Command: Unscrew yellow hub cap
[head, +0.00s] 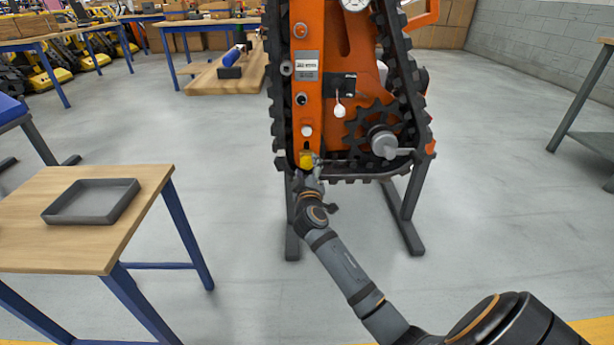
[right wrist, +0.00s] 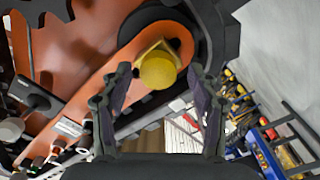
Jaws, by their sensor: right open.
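The yellow hub cap (head: 306,159) sits at the lower end of the orange side plate on the tracked carrier (head: 308,100). In the right wrist view the cap (right wrist: 158,72) shows a round yellow face with a squarish part behind it. My right gripper (head: 309,170) is right at the cap in the head view. In the right wrist view its two fingers (right wrist: 158,95) are apart, one on each side of the cap, with visible gaps. I cannot tell how far the fingertips reach in depth. My left gripper is not in view.
A grey tray (head: 92,218), empty, lies on a wooden table (head: 60,250) at the left. The black track (head: 278,110) and a toothed sprocket (head: 372,128) are close to the cap. Grey stand legs (head: 402,215) hold the carrier. Floor between table and stand is clear.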

